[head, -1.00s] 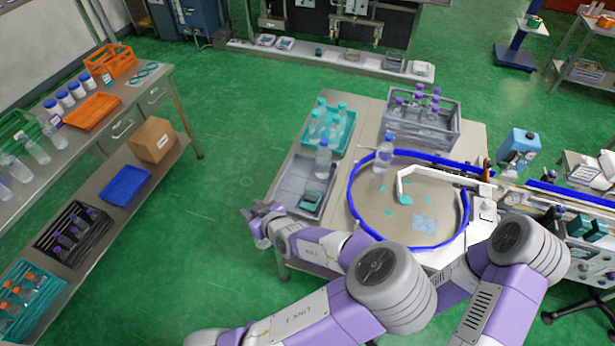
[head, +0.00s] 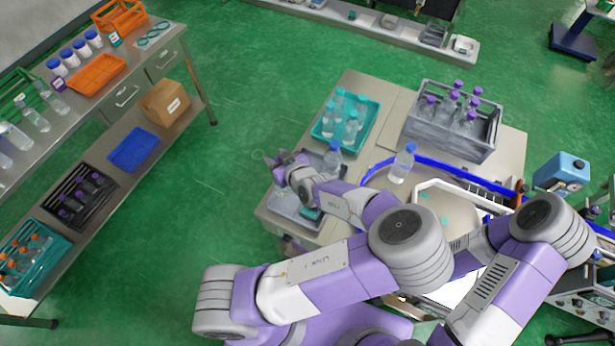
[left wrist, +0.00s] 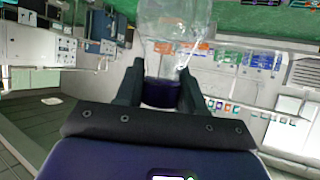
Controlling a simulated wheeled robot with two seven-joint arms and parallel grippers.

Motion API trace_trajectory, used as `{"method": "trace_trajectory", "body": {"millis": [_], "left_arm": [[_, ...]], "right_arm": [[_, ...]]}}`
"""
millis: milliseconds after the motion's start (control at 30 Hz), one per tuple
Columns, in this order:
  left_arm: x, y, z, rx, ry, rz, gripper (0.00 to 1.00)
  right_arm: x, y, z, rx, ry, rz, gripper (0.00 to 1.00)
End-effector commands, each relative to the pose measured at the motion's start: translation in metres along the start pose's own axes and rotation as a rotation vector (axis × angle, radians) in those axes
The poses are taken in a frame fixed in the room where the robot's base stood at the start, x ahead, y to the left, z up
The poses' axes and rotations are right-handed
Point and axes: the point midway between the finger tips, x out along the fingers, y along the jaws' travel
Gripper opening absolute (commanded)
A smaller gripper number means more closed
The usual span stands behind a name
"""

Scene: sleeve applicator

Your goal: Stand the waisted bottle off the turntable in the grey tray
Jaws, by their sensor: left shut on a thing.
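My left gripper (head: 273,161) is just off the left edge of the table, beside the grey tray (head: 285,207). In the left wrist view it is shut on a clear bottle (left wrist: 176,25) by its dark purple-blue cap (left wrist: 160,92). In the head view this bottle is too faint to make out well. My left forearm covers much of the tray. A clear bottle with a blue cap (head: 333,160) stands at the tray's back. My right gripper is not visible.
A teal crate (head: 318,133) of bottles stands behind the tray. A grey crate (head: 445,137) of purple-capped bottles stands at the back right. A small dark teal item (head: 312,213) lies in the tray. Open floor separates the table from the left shelf bench (head: 190,115).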

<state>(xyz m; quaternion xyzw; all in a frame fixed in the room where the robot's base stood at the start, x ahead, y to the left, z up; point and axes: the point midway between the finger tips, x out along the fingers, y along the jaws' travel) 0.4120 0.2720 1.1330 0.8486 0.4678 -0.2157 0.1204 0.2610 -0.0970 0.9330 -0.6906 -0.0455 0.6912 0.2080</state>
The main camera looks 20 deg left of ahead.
Motion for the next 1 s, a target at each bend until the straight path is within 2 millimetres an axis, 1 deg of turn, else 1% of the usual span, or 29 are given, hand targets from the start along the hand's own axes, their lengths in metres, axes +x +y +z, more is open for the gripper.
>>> {"method": "trace_trajectory", "body": {"millis": [200, 300, 467, 667, 733, 1000], "left_arm": [[0.021, -0.001, 0.036, 0.003, -0.001, -0.004, 0.0], [0.026, -0.001, 0.047, 0.002, 0.001, -0.002, 0.0], [0.031, -0.001, 0.056, 0.002, 0.001, -0.001, 0.0], [0.045, -0.001, 0.08, 0.003, 0.001, -0.002, 0.0], [0.046, -0.001, 0.084, 0.001, 0.001, -0.001, 0.0], [0.047, 0.0, 0.085, 0.0, 0.001, 0.0, 0.0]], "right_arm": [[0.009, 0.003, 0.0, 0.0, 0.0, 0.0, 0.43], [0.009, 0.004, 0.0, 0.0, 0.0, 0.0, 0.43], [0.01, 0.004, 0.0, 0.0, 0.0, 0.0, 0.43], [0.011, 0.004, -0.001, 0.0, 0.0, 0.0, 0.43], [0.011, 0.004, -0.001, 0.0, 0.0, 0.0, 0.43], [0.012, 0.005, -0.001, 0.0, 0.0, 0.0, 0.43]]}}
